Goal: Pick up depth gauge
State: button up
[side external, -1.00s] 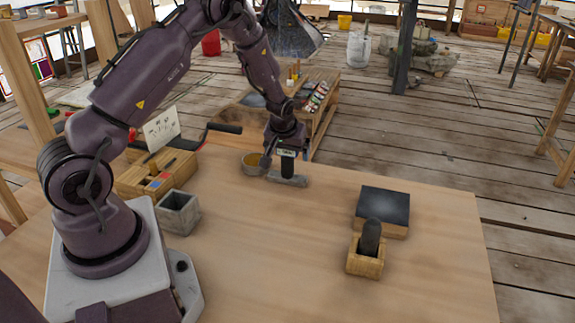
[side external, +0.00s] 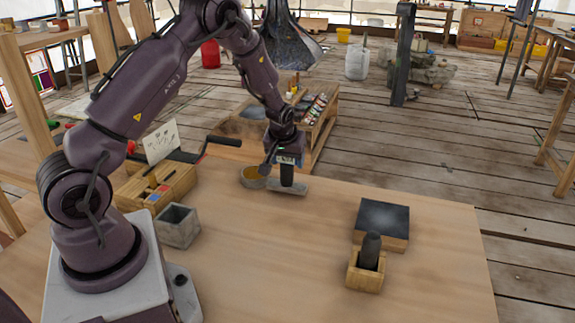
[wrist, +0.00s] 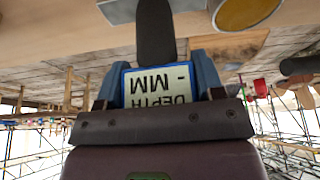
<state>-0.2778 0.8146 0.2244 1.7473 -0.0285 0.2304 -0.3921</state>
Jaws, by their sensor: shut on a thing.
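The depth gauge (wrist: 157,85) has a pale display face reading "DEPTH - MM" with a blue rim, and a dark rounded grip. In the wrist view it sits between the two fingers of my gripper (wrist: 158,80), which is shut on it. In the side view my gripper (side external: 287,161) points down, with the dark grip (side external: 287,176) below it and a flat grey foot (side external: 288,188) at the bottom. The foot is at or just above the tabletop; the gap is too small to judge. Part of the display is hidden by the fingers.
A round bowl with yellow-brown contents (side external: 253,177) is close to the left of the gauge. A grey open box (side external: 177,226) and a wooden tool box (side external: 157,188) stand farther left. A dark-topped block (side external: 382,220) and a wooden holder (side external: 365,275) stand right. The middle of the table is clear.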

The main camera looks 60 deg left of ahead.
jog(key=s+d+r, duration=0.7)
jog(key=s+r, duration=0.4)
jog(key=s, duration=0.1)
jog(key=w+d+f+m, duration=0.1)
jog(key=w+d, duration=0.4)
jog(key=w, duration=0.3)
jog(key=w+d+f+m+h, duration=0.1)
jog(key=w+d+f+m, duration=0.1)
jog(key=w+d, duration=0.4)
jog(key=w+d+f+m+t, duration=0.1)
jog(key=w+d, duration=0.4)
jog(key=w, duration=0.6)
jog(key=shift+w+d+f+m+h, duration=0.3)
jog(key=shift+w+d+f+m, duration=0.1)
jog(key=shift+f, duration=0.25)
jog(key=shift+f, duration=0.35)
